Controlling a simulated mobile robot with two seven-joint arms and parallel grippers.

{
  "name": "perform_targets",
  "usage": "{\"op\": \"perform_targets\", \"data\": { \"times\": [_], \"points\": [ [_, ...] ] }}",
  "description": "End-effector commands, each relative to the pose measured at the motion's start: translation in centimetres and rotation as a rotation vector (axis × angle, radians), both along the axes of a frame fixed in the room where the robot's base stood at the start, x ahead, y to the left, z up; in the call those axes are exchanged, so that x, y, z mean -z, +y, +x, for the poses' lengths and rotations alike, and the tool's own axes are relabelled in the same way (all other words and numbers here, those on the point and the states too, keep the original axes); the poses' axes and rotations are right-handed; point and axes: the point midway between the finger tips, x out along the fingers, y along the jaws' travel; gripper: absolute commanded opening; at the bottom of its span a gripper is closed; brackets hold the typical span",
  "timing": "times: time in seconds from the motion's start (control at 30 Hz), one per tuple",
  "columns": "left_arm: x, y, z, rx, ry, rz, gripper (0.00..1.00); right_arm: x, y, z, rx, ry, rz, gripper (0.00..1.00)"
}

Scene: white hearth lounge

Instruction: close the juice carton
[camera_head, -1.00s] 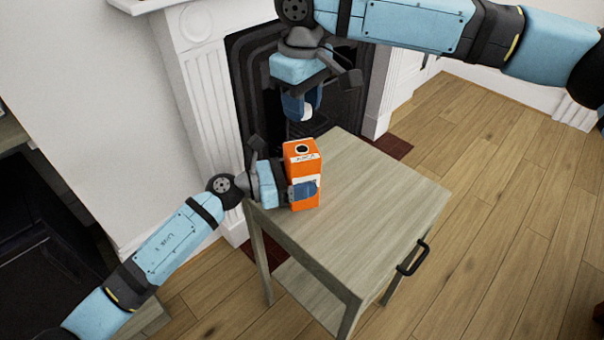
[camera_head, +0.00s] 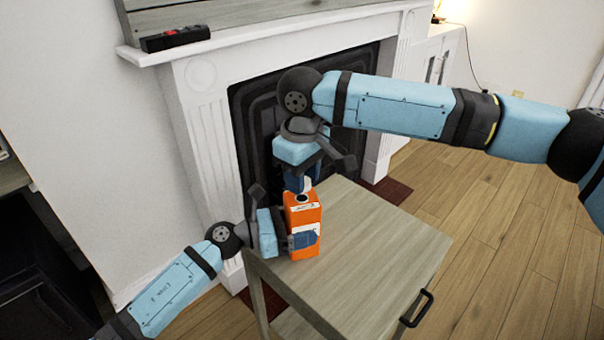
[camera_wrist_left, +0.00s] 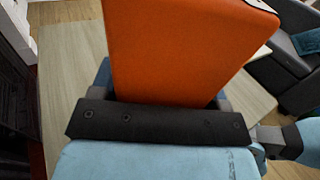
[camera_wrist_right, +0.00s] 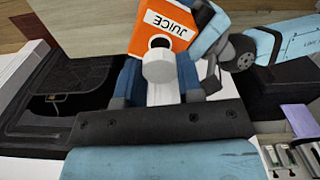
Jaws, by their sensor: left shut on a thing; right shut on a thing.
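The orange juice carton (camera_head: 303,216) stands upright at the near-left corner of the small wooden table (camera_head: 375,250). Its top has a dark open spout, which shows in the right wrist view beside the word JUICE on the carton (camera_wrist_right: 168,22). My left gripper (camera_head: 301,239) is shut on the carton's sides; the carton also fills the left wrist view (camera_wrist_left: 185,50). My right gripper (camera_head: 299,184) is just above the carton top, shut on a white cap (camera_wrist_right: 159,67). The cap looks close to the spout but apart from it; the exact gap is hard to tell.
A white fireplace (camera_head: 205,110) stands close behind the table. The table has a black handle (camera_head: 417,308) at its right side. The rest of the tabletop is bare. Open wooden floor (camera_head: 500,220) lies to the right. A grey sofa (camera_wrist_left: 295,75) shows in the left wrist view.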

Motion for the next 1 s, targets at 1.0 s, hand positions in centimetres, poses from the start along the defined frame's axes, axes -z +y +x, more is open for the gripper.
{"op": "perform_targets", "data": {
  "times": [1.0],
  "points": [
    [0.0, 0.0, 0.0, 0.000, 0.000, 0.000, 0.26, 1.9, 0.0, 0.0, 0.000, 0.002, 0.000, 0.12]
  ]
}}
